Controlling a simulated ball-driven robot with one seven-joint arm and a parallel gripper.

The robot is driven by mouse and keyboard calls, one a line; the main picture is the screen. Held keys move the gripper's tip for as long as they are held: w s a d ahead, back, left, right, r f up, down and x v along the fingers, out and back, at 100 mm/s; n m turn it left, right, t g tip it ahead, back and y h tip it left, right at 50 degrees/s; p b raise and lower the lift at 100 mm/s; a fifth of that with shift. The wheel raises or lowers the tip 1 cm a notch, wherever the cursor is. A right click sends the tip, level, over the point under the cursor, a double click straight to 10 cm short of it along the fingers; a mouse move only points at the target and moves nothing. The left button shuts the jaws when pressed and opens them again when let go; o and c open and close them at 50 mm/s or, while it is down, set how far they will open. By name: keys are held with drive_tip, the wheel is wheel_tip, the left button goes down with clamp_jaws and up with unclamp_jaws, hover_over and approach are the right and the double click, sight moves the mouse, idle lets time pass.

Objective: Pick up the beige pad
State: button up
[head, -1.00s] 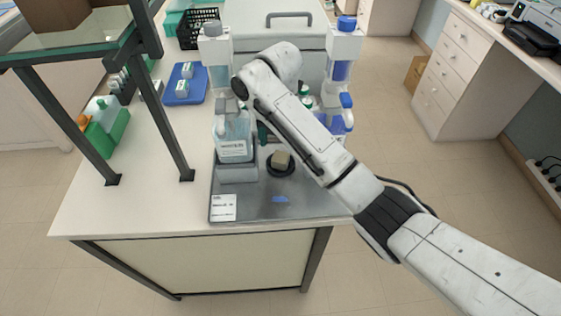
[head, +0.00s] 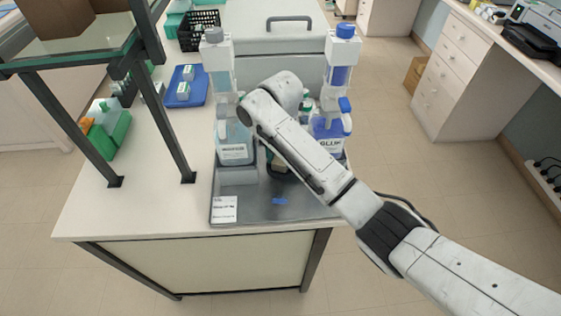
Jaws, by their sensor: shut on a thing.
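The beige pad (head: 279,168) is at the small round black dish (head: 276,175) on the grey metal tray (head: 255,208), and my arm covers most of it. My gripper (head: 270,158) points down there, mostly hidden behind my forearm. It is shut on the pad, though the fingertips are hard to make out. I cannot tell whether the pad still touches the dish.
A labelled clear bottle (head: 233,150) stands left of my gripper, and a blue-labelled bottle (head: 327,135) stands to the right. A white label card (head: 224,209) and a blue patch (head: 280,201) lie on the tray's front. A dark shelf frame rises on the left.

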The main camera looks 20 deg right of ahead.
drive_tip(key=c, duration=0.5)
drive_tip(key=shift+c, duration=0.2)
drive_tip(key=shift+r, duration=0.15)
drive_tip(key=shift+r, duration=0.2)
drive_tip(key=r, duration=0.3)
drive_tip(key=shift+s+a+r, duration=0.1)
drive_tip(key=shift+s+r, duration=0.25)
drive_tip(key=s+a+r+p, duration=0.3)
drive_tip(key=s+r+p, duration=0.4)
drive_tip(key=s, duration=0.5)
drive_tip(key=shift+s+a+r, duration=0.35)
drive_tip(key=shift+s+r, duration=0.05)
drive_tip(key=shift+r, duration=0.4)
